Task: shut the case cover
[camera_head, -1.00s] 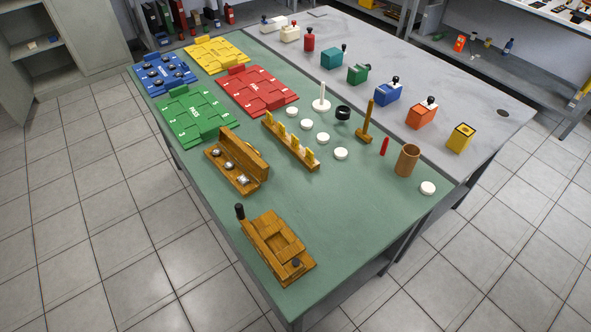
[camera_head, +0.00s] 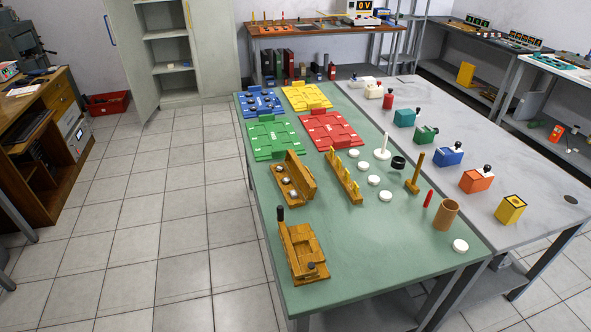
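A small brown wooden case (camera_head: 297,203) lies on the green half of the table, left of the middle. Its cover (camera_head: 301,176) stands open, raised along the right long side. Several small round metallic pieces sit in the case's open part. My gripper is not in view.
A wooden box-like device with a dark upright knob (camera_head: 303,252) stands in front of the case. A wooden rack with yellow pegs (camera_head: 344,181) is to its right. Green (camera_head: 271,139) and red (camera_head: 328,131) panels lie behind. Clear floor (camera_head: 180,220) runs along the table's left side.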

